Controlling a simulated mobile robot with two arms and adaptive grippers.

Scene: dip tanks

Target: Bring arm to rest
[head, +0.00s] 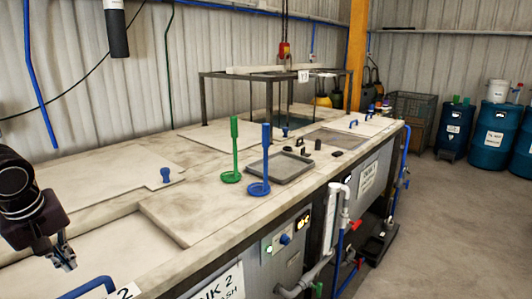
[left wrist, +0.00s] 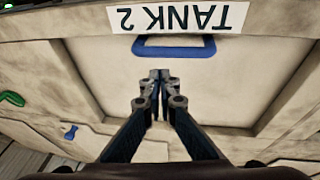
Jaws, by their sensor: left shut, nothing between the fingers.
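My left gripper (head: 66,254) is at the left edge of the head view, over the near tank lid. In the left wrist view its fingers (left wrist: 160,78) are together and hold nothing. The lid's blue handle (left wrist: 174,46) lies beyond the fingertips, beside the TANK 2 label (left wrist: 178,17). The handle also shows at the bottom of the head view (head: 88,288). I cannot tell how high the gripper is above the lid. My right gripper is in neither view.
A green upright tool (head: 235,150) and a blue one (head: 266,158) stand on the tank top beside a grey tray (head: 281,168). A dark frame (head: 204,100) stands behind. Blue drums (head: 493,137) stand at the right. The floor (head: 450,230) there is clear.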

